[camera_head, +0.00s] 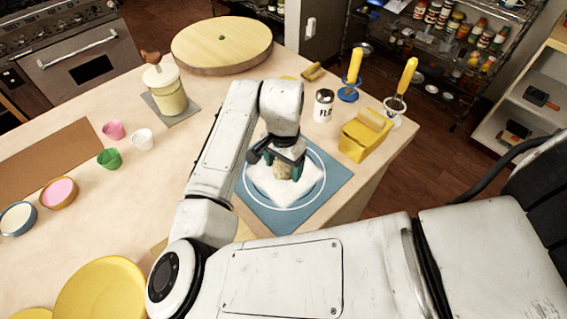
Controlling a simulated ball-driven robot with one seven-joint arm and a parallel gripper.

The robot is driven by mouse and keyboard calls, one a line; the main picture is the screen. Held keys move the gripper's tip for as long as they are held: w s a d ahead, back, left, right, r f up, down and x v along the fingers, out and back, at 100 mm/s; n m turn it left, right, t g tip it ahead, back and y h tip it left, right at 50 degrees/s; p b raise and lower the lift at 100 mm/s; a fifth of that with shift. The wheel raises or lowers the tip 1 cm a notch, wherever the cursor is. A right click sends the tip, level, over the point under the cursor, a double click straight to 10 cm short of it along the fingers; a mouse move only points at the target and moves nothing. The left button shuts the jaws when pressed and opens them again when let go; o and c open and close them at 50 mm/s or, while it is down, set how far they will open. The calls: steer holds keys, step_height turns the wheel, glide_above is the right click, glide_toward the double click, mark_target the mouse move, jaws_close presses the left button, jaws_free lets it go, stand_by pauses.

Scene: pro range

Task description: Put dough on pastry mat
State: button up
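The pastry mat (257,203) is blue with a white ring and lies near the right edge of the counter. A white patch (301,187), like a cloth or flour, covers its middle. A small tan lump of dough (283,172) shows over this patch, directly below my gripper (283,164). My gripper points down over the mat, with its dark fingers on either side of the dough. The fingers and palm hide part of the dough. I cannot tell whether the fingers press on it or whether it touches the white patch.
A yellow box (358,143), a flour shaker (323,107) and two yellow-handled tools in holders (349,90) stand right of and behind the mat. A canister (166,90), small cups (143,139), bowls (59,193) and a round board (222,45) stand elsewhere on the counter (110,195).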

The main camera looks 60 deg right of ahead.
steer(key=shift+o, duration=1.4)
steer(key=shift+r, duration=0.1)
step_height(320, 180, up, 12)
steer(key=b, duration=0.1)
